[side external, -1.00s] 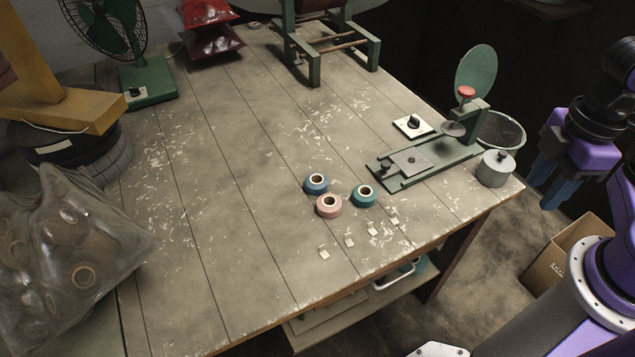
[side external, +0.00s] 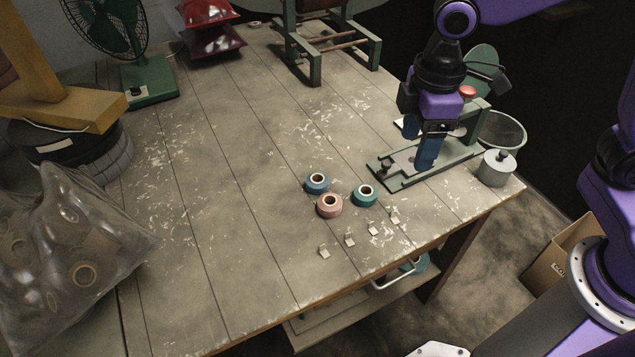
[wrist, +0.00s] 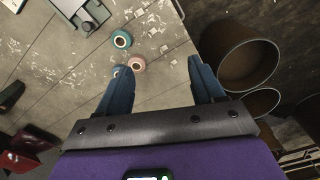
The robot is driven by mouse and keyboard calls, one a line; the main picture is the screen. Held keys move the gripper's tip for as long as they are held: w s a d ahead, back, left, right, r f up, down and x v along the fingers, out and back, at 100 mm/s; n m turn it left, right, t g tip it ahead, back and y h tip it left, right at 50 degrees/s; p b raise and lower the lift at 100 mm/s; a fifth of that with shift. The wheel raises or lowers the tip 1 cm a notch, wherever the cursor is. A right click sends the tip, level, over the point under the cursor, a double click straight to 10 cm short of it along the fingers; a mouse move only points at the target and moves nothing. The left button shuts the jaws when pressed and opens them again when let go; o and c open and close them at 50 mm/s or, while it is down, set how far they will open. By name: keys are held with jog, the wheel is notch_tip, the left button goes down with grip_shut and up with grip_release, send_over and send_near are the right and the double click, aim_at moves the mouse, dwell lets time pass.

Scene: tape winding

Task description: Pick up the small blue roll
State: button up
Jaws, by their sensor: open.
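The small blue roll (side external: 316,189) lies flat on the wooden table, hole up, in the side external view. It stands close behind a pink roll (side external: 329,213) and to the left of a teal roll (side external: 364,202). My gripper (side external: 426,163) is above the green winding jig, to the right of the rolls and apart from them. In the wrist view, my open fingers (wrist: 162,72) point toward the table with nothing between them held. There the blue roll (wrist: 118,71) is partly hidden by the left finger.
The green jig (side external: 440,172) stands by the right edge, with a metal canister (side external: 495,170) beside it. Several small pale tabs (side external: 349,241) lie in front of the rolls. A clear bag (side external: 70,250) is at the left. The table left of the rolls is open.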

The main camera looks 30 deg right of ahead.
jog(key=w+a+f, duration=0.3)
jog(key=w+a, duration=0.2)
jog(key=w, duration=0.7)
jog(key=n, duration=0.1)
send_over(318, 176)
jog(key=s+a, duration=0.1)
notch_tip(318, 176, down, 6)
jog(key=r, duration=0.1)
notch_tip(318, 176, down, 18)
jog(key=shift+s+d+r, duration=0.1)
jog(key=shift+d, duration=0.05)
jog(key=c, duration=0.7)
